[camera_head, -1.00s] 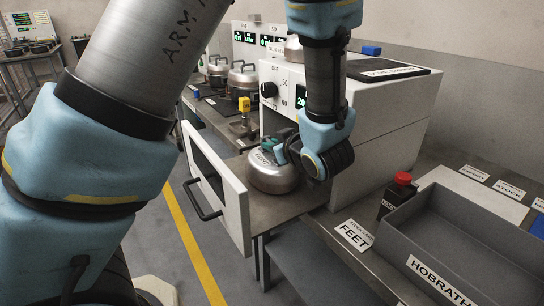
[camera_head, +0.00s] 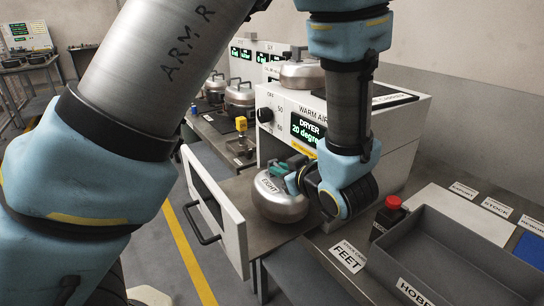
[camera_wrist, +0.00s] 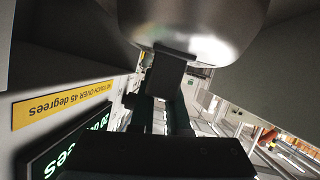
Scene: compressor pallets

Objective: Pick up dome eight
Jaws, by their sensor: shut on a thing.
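Dome eight (camera_head: 281,207) is a rounded silver metal dome with an "EIGHT" label on its top. It is at the open front of the warm air dryer, tilted so its labelled top leans toward the camera. My gripper (camera_head: 292,176) is shut on dome eight at its top, by what looks like its handle, which my fingers largely hide. In the wrist view the dome (camera_wrist: 195,25) fills the top middle, with my gripper (camera_wrist: 170,62) against it. I cannot tell exactly how far its underside is from the surface below.
The dryer (camera_head: 400,125) reads 20 degrees; its white door (camera_head: 215,210) stands open at left. Another dome (camera_head: 302,74) sits on top. A grey tray (camera_head: 440,225), a red-topped button (camera_head: 392,203) and a "FEET" card (camera_head: 347,257) lie right. More domes (camera_head: 239,95) stand behind left.

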